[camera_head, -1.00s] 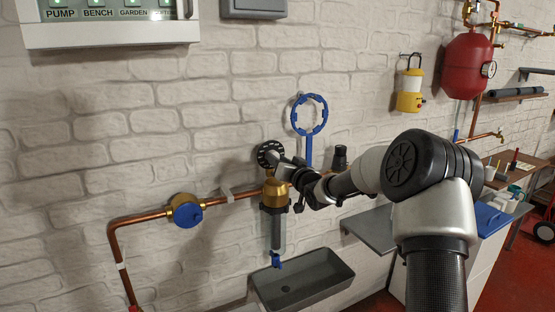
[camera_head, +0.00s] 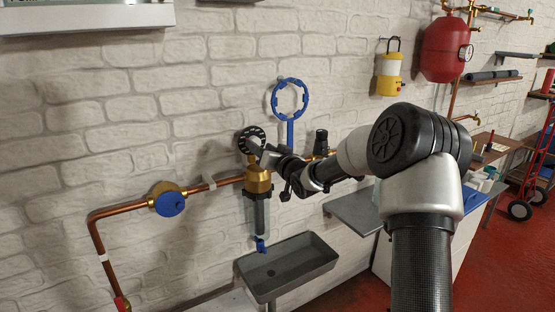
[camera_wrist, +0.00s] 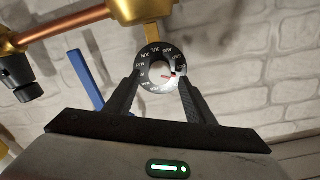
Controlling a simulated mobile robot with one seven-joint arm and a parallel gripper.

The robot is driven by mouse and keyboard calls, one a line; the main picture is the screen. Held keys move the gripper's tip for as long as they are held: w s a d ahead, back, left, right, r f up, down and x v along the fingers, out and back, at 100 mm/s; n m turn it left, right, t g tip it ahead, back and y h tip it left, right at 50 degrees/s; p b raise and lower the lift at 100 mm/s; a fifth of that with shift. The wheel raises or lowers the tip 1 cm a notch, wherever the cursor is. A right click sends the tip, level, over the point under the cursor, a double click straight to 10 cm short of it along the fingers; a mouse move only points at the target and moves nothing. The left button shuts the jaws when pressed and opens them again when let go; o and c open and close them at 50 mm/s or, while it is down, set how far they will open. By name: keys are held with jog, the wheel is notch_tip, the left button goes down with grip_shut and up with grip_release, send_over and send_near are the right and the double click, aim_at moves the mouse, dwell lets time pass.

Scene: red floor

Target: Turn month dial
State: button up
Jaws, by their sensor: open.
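The month dial (camera_head: 250,133) is a black ring with white month lettering, set above the brass filter head (camera_head: 258,180) on the wall pipe. In the wrist view the dial (camera_wrist: 152,55) shows its lettering upside down around a pale centre with a small red mark. My gripper (camera_head: 262,152) is at the dial, covering its lower right in the head view. In the wrist view my gripper (camera_wrist: 159,78) is open, with one finger on each side of the dial's near half. I cannot tell whether the fingers touch it.
A blue ring wrench (camera_head: 290,118) hangs just right of the dial. Below are the clear filter bowl (camera_head: 261,215) and a grey basin (camera_head: 322,266). The wall around the dial's left is bare.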

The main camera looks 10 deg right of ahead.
jog(key=v, duration=1.5)
jog(key=shift+s, duration=0.1)
